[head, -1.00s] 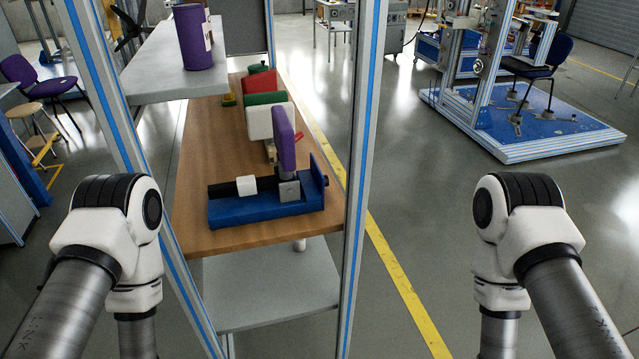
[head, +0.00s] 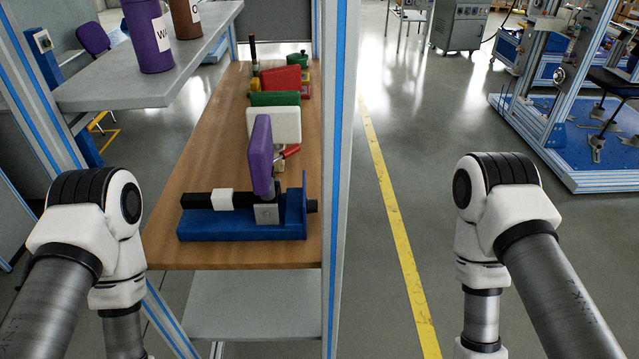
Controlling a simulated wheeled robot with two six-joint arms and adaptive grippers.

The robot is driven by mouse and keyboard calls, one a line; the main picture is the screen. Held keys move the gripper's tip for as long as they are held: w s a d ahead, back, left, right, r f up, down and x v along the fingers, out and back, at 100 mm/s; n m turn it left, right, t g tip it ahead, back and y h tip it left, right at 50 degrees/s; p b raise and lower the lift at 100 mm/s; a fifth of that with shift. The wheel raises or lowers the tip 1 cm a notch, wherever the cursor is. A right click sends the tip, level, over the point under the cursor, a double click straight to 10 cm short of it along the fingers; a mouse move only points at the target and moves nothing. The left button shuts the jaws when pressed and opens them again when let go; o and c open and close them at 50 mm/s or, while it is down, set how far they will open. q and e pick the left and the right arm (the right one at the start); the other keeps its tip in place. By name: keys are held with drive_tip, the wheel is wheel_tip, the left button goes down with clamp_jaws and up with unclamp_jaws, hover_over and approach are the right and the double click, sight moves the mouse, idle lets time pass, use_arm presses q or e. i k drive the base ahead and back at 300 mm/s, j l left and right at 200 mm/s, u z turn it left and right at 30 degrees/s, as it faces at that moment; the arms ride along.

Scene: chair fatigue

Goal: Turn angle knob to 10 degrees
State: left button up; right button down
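No part in view can be made out for certain as the angle knob. A small round metal part (head: 559,75) sits on an upright of the aluminium test rig (head: 572,140) at the upper right; its markings are too small to read. A dark chair (head: 612,82) stands on the rig's blue base, partly cut off by the picture edge. My two arms show at the lower left and lower right, but neither gripper is in view.
A wooden bench (head: 225,160) with a blue vise-like fixture (head: 245,224) and coloured blocks stands at centre left, behind an aluminium post (head: 338,180). A grey shelf (head: 110,92) holds a purple canister (head: 150,38). The floor (head: 425,150) right of the yellow line is clear.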

sight(312, 204)
drive_tip(key=i+l+u, duration=0.25)
drive_tip(key=l+u, duration=0.2)
drive_tip(key=l, duration=0.3)
drive_tip(key=i+l+u, duration=0.25)
drive_tip(key=l, duration=0.15)
drive_tip(key=l+u, duration=0.2)
drive_tip(key=l, duration=0.2)
